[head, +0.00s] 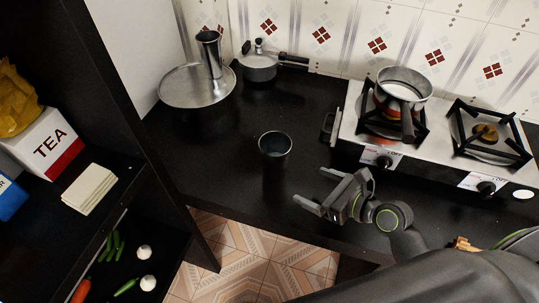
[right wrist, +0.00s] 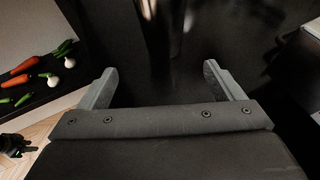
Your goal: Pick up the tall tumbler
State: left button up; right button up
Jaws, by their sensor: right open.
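A dark metal tumbler (head: 275,148) stands upright on the black counter near the middle of the head view. Another tall metal cylinder (head: 209,54) stands on a round metal plate or lid at the back left. My right gripper (head: 311,190) is open and empty, in front and to the right of the nearer tumbler, fingers pointing left. In the right wrist view my right gripper (right wrist: 160,73) has its fingers wide apart with nothing between them.
A gas stove (head: 437,133) with a pot (head: 404,83) is on the right. A lidded saucepan (head: 259,67) stands at the back. A dark shelf on the left holds a tea box (head: 48,143) and vegetables (right wrist: 25,66). The counter around the nearer tumbler is clear.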

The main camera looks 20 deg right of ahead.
aim_at(283, 172)
jog(key=x, duration=0.8)
jog(key=shift+w+a+f, duration=0.15)
jog(key=shift+w+a, duration=0.1)
jog(key=shift+w, duration=0.05)
jog(key=shift+w+a+f, duration=0.25)
jog(key=shift+w, duration=0.2)
jog(key=shift+w+a, duration=0.1)
jog(key=shift+w, duration=0.1)
jog(key=x, duration=0.5)
jog(key=shift+w+d+r, duration=0.1)
jog(key=shift+d, duration=0.15)
pick_arm(q)
jog(key=shift+s+d+f, duration=0.1)
jog(key=shift+s+d, duration=0.2)
jog(key=shift+s, duration=0.25)
jog(key=shift+s+d+f, duration=0.1)
jog(key=shift+s+d, duration=0.15)
jog(key=shift+s, duration=0.25)
pick_arm(e)
jog(key=c, duration=1.3)
